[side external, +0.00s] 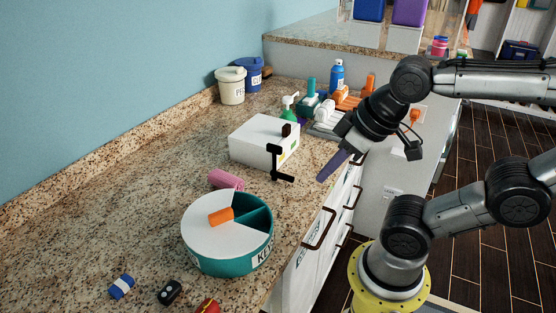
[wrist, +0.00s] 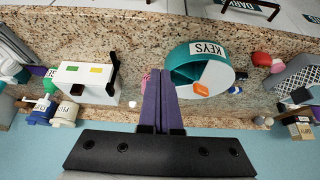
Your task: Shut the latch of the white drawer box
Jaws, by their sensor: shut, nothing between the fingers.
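The white drawer box (side external: 262,140) sits on the granite counter. A black latch (side external: 275,160) is at the front corner of its labelled face, with a bar sticking out from the box. In the wrist view the box (wrist: 84,85) shows a green and a yellow patch, and the black latch (wrist: 113,74) stands along its right edge. My gripper (side external: 322,178) has purple fingers pressed together, empty, above the counter's front edge, to the right of the latch and apart from it. In the wrist view the closed fingers (wrist: 159,75) lie between the latch and the teal KEYS bin.
The round teal KEYS bin (side external: 230,260) has an orange block (side external: 221,216) on its white lid part. A pink roll (side external: 225,180) lies between bin and box. Bottles, including a blue one (side external: 336,76), and two tubs (side external: 231,86) stand behind the box. Drawer handles (side external: 320,230) project below the counter edge.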

